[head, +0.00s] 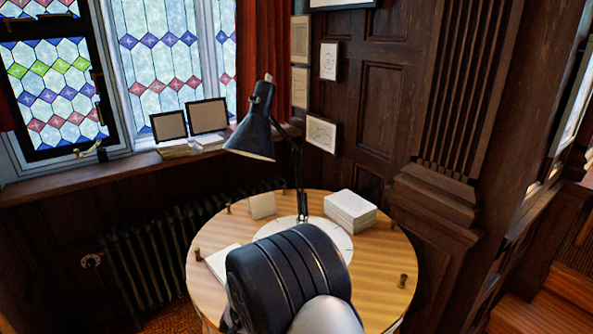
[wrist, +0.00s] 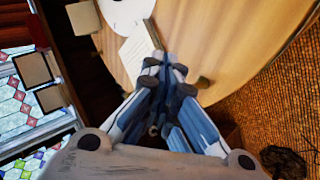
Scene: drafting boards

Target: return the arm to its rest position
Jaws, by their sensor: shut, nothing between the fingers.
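My gripper (wrist: 166,62) shows in the wrist view, with its two fingers brought together and nothing between them. It is over or near the edge of the round wooden table (wrist: 225,40), and I cannot tell its height above it. In the head view my dark arm link covers the front of the table (head: 385,262), and the gripper itself is hidden there.
A black desk lamp (head: 256,130) stands on the table, on a pale disc. A stack of white paper (head: 350,211), a small card (head: 262,205) and small pegs lie around it. A radiator (head: 150,265), windowsill and panelled wall surround the table.

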